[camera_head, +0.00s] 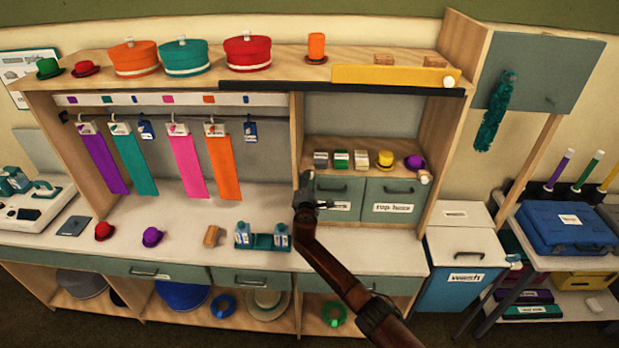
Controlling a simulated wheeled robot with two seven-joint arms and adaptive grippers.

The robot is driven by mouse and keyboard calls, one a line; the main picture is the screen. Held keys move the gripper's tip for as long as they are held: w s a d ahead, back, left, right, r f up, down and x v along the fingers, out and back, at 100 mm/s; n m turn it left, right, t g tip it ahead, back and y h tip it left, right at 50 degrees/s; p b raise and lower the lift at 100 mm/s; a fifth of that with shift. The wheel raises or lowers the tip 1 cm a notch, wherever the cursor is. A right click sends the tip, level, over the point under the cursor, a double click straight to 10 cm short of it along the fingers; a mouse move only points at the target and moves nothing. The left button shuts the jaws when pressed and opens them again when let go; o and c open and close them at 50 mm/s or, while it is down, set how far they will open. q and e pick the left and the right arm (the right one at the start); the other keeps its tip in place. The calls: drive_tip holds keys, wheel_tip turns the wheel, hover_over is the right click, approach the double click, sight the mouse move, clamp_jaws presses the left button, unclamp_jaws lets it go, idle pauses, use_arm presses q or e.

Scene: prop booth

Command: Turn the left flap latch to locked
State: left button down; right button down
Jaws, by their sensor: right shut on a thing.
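The left flap (336,196) is a grey-green front with a dark handle and a white label, low in the right part of the shelf unit. My right gripper (309,188) reaches up from the lower right and is shut at this flap's left edge. The left flap latch is hidden behind the fingers, so I cannot see which way it is turned. The right flap (392,201) beside it looks closed, with a pale knob (424,177) at its upper right corner. My left gripper is not in view.
Small blocks, a yellow hat (384,159) and a purple hat (414,162) stand on the shelf above the flaps. A teal tray (264,243) with bottles stands left of my right arm. The counter (180,215) between tray and hanging ribbons is mostly clear.

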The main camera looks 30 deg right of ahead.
drive_tip(key=shift+f+n, duration=0.1)
drive_tip(key=shift+n, duration=0.2)
idle(0.4)
drive_tip(key=c, duration=1.7)
unclamp_jaws()
drive_tip(key=shift+c, duration=0.2)
drive_tip(key=shift+a, duration=0.1)
drive_tip(key=f+v, duration=0.1)
drive_tip(key=v, duration=1.1)
drive_tip(key=shift+r, duration=0.5)
